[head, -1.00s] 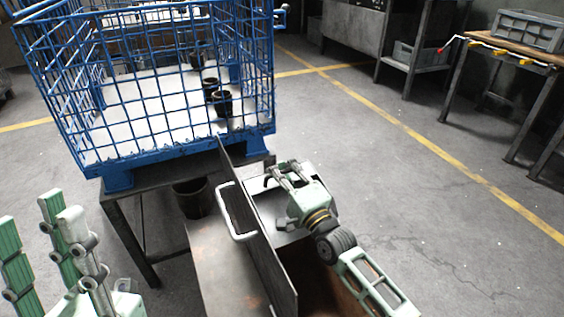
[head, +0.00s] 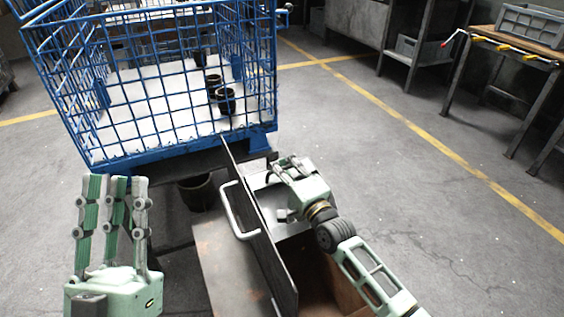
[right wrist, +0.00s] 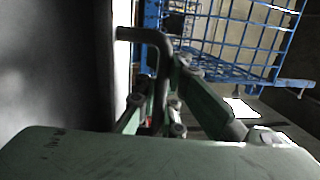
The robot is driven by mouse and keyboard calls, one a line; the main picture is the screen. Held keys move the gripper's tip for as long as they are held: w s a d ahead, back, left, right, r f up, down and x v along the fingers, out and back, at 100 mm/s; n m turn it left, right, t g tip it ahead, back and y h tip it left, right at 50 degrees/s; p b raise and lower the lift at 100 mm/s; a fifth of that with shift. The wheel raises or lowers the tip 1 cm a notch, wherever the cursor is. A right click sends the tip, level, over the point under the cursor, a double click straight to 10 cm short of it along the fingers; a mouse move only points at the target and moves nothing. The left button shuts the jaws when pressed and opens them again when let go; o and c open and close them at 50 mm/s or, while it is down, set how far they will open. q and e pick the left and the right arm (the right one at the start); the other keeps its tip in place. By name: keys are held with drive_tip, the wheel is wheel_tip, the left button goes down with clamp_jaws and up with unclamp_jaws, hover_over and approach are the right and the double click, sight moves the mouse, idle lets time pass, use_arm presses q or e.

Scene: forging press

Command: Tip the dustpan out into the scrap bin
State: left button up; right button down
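The scrap bin appears to be the rusty steel box in the head view, with a dark upright wall (head: 262,236) carrying a pale bar handle (head: 232,212) and a brown inside (head: 343,297). A grey metal sheet-like piece, likely the dustpan (head: 262,195), lies over the bin's far end, partly hidden by my right gripper (head: 281,168). My left gripper (head: 118,182) is open and empty, fingers upward, left of the bin.
A dark bucket (head: 196,193) sits below. A wooden-topped bench (head: 520,45) is at the far right. The floor at right is free.

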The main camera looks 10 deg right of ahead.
drive_tip(key=shift+w+r+p, duration=0.15)
drive_tip(key=shift+r+p, duration=0.05)
drive_tip(key=shift+p, duration=0.1)
drive_tip(key=shift+g, duration=0.3)
drive_tip(key=shift+w+p, duration=0.15)
drive_tip(key=shift+p, duration=0.45)
use_arm(q)
drive_tip(key=w+f+g+y, duration=0.2)
drive_tip(key=w+f+g, duration=0.3)
drive_tip(key=f, duration=0.5)
drive_tip(key=shift+g+y, duration=0.3)
drive_tip(key=shift+g, duration=0.3)
use_arm(e)
drive_tip(key=shift+w+a+f, duration=0.1)
drive_tip(key=shift+f, duration=0.05)
use_arm(q)
drive_tip(key=shift+w, duration=0.1)
